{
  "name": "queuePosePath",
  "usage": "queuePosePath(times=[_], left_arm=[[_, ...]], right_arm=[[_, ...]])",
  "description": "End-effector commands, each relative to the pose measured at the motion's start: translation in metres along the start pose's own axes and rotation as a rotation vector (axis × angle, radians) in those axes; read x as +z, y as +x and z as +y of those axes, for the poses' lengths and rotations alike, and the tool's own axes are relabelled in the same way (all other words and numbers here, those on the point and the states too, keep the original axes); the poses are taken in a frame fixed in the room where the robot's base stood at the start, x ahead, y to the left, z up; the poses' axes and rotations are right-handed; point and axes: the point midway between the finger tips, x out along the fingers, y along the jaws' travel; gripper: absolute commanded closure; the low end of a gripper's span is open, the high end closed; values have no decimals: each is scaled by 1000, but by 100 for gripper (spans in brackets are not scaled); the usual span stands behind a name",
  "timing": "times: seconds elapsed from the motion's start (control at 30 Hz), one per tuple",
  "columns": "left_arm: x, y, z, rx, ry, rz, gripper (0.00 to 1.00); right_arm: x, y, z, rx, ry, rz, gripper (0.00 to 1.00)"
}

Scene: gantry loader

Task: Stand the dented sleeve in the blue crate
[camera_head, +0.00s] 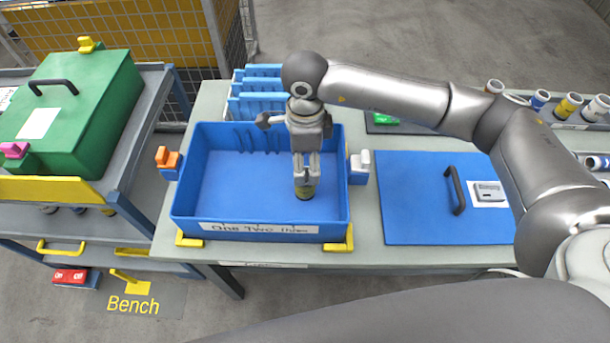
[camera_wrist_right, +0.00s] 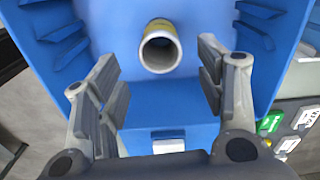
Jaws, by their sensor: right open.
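The blue crate (camera_head: 190,190) sits on the bench with an open top and a label on its front wall. A sleeve with a yellow-olive band (camera_head: 305,191) is inside it, toward the front right. In the right wrist view the sleeve (camera_wrist_right: 160,47) shows its round open end toward me and looks upright on the crate floor. No dent is visible from here. My right gripper (camera_head: 307,172) is over the sleeve, pointing down. In the wrist view its fingers (camera_wrist_right: 160,90) are spread, with the sleeve apart from both pads. My left gripper is out of view.
A blue lid with a dark handle (camera_head: 410,220) lies on the bench to the right. Blue slotted racks (camera_head: 258,90) stand behind the crate. Several sleeves (camera_head: 568,106) stand at the far right. A green box (camera_head: 80,110) is on the left cart. Orange and white latches flank the crate.

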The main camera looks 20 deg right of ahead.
Motion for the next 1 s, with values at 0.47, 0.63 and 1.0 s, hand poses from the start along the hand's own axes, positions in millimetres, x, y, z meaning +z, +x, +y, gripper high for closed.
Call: queuePosePath(times=[0.47, 0.63, 1.0], left_arm=[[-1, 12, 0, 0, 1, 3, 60], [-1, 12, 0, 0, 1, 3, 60], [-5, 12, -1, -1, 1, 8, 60]], right_arm=[[0, -45, 0, 1, 1, 1, 36], [0, -45, 0, 1, 1, 0, 36], [0, -44, 0, 1, 1, 1, 36]])
